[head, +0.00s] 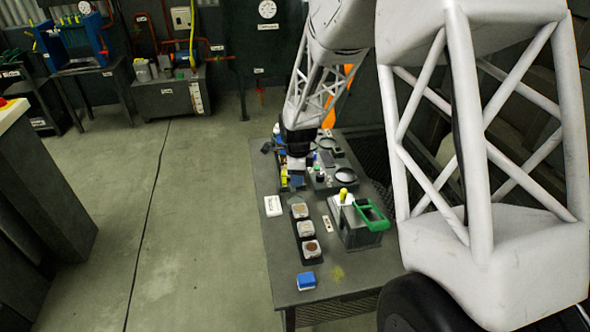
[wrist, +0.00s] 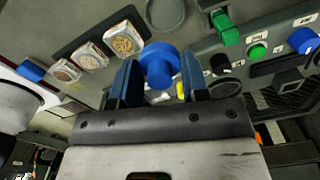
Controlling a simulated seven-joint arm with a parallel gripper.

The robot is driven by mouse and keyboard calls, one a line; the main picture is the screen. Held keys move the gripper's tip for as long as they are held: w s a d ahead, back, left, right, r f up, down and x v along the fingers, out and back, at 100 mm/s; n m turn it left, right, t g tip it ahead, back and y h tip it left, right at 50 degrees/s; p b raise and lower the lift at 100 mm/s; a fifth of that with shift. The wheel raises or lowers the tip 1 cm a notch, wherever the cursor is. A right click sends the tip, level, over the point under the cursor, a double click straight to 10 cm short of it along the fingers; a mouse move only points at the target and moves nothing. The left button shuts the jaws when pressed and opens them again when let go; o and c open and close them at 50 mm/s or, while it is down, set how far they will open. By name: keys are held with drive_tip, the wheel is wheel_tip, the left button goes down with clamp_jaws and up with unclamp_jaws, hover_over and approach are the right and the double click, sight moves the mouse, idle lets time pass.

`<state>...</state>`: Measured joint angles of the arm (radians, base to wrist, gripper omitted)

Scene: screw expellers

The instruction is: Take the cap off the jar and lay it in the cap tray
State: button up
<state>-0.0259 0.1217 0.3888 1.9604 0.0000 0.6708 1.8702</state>
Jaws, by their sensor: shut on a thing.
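My gripper (wrist: 159,75) has its two dark blue fingers on either side of a round blue cap (wrist: 159,62) and is shut on it. A small pale patch shows below the cap between the fingers; I cannot tell whether it is the jar, or whether the cap is still on it. In the head view my gripper (head: 297,182) is low over the far part of the bench, and the cap is not clearly visible there. A flat grey round dish (wrist: 165,12) lies beyond the cap in the wrist view; I cannot tell whether it is the cap tray.
A black tray (wrist: 68,49) holds three square containers of grainy material. A blue block (head: 306,281) lies near the bench's front. A machine with a green frame (head: 371,215) stands at the right. A control panel (wrist: 240,72) with coloured knobs is right of my gripper.

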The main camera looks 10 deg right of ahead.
sight(296, 201)
drive_tip(key=shift+s, duration=0.6)
idle(0.3)
drive_tip(key=shift+w+a, duration=0.1)
drive_tip(key=shift+w, duration=0.9)
drive_tip(key=shift+f, duration=3.05)
drive_tip(key=shift+f, duration=1.9)
